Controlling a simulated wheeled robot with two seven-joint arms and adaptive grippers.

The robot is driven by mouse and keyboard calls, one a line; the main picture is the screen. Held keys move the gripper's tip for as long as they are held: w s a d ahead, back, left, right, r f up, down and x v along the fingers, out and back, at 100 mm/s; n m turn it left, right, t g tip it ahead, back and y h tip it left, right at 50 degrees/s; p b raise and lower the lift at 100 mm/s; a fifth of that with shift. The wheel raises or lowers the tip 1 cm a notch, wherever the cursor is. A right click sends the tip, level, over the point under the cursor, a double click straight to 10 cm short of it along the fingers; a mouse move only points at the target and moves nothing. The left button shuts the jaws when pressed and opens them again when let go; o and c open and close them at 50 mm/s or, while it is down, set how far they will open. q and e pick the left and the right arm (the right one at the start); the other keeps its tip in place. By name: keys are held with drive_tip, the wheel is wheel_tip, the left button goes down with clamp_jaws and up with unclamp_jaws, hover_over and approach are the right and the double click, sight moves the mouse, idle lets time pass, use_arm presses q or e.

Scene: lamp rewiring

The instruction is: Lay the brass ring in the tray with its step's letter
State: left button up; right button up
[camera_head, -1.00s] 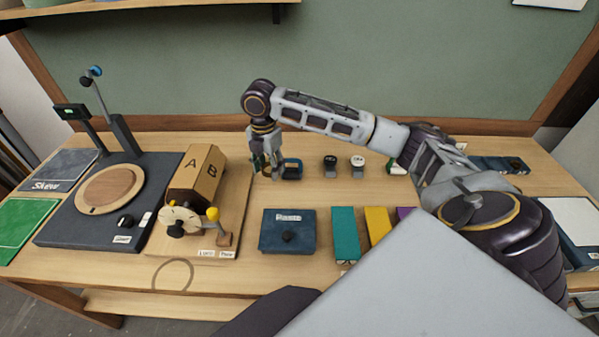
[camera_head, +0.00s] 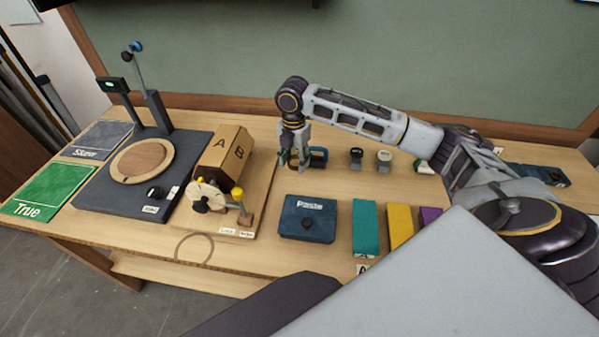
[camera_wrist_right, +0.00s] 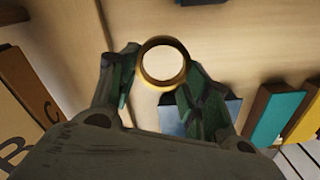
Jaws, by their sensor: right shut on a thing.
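The brass ring (camera_wrist_right: 149,80) shows in the right wrist view, upright between the fingertips of my right gripper (camera_wrist_right: 155,82). The gripper is shut on it. In the head view my right gripper (camera_head: 296,164) hangs over the table, behind the blue box and right of the lettered drum (camera_head: 224,153); the ring is too small to make out there. Teal (camera_head: 366,228), yellow (camera_head: 401,225) and purple (camera_head: 429,215) blocks or trays stand in a row at front right. A tag reading A is at the teal one's front. My left gripper is not in view.
Two small round items (camera_head: 356,157) stand further right. A turntable unit (camera_head: 141,178) and green "True" mat (camera_head: 50,190) lie left.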

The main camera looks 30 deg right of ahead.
sight(295, 181)
drive_tip(key=shift+f, duration=1)
drive_tip(key=shift+f, duration=0.1)
drive_tip(key=shift+f, duration=2.45)
drive_tip(key=o, duration=1)
drive_tip(key=shift+o, duration=0.2)
wheel_tip(295, 181, up, 12)
drive_tip(key=shift+o, duration=0.6)
